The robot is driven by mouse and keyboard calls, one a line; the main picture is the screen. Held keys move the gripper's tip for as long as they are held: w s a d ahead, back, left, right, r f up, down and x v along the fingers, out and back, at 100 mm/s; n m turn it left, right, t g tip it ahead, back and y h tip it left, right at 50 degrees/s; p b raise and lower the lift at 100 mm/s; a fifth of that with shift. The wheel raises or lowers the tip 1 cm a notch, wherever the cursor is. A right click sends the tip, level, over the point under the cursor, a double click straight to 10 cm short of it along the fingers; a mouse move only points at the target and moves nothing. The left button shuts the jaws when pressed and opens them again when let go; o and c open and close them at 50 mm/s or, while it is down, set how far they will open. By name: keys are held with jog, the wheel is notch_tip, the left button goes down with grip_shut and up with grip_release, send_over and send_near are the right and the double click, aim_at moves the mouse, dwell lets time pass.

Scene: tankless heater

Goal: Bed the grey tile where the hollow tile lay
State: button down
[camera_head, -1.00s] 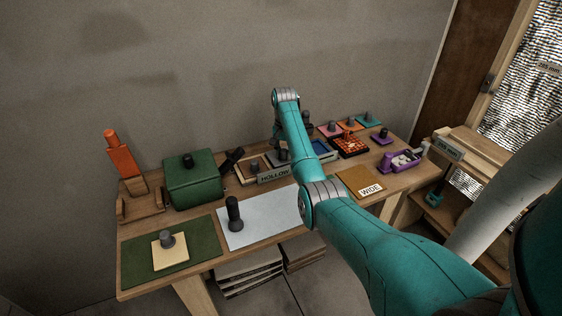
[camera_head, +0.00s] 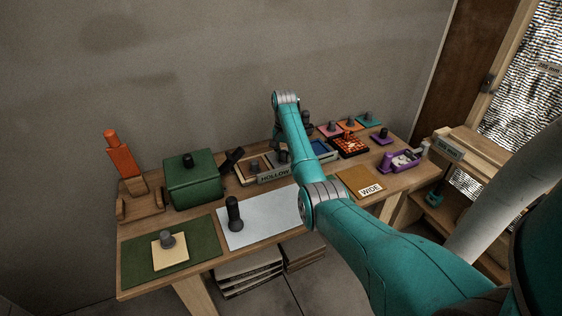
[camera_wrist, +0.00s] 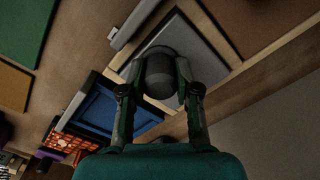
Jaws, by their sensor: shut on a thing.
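My gripper (camera_wrist: 161,70) is shut on the dark round knob (camera_wrist: 160,76) of the grey tile (camera_wrist: 205,48) in the wrist view. The tile lies within the light wooden frame (camera_wrist: 226,45), at or just above its bed. I cannot tell whether it is fully seated. In the head view the frame (camera_head: 243,177) stands at the back of the bench behind the HOLLOW sign (camera_head: 275,173), and my arm partly covers that spot. A cream tile with a grey knob (camera_head: 157,258) lies on the green mat (camera_head: 195,253) at the front left.
A blue tray (camera_wrist: 95,105) adjoins the frame. A green box (camera_head: 193,183) and an orange tool (camera_head: 122,158) stand to the left. A pale mat (camera_head: 270,212) bears a dark upright peg.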

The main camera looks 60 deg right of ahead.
aim_at(284, 152)
jog(key=shift+f, duration=0.3)
dwell(0.4)
jog(key=c, duration=0.7)
grip_release()
jog(key=shift+c, duration=0.2)
notch_tip(284, 152, up, 8)
jog(key=shift+f, duration=0.25)
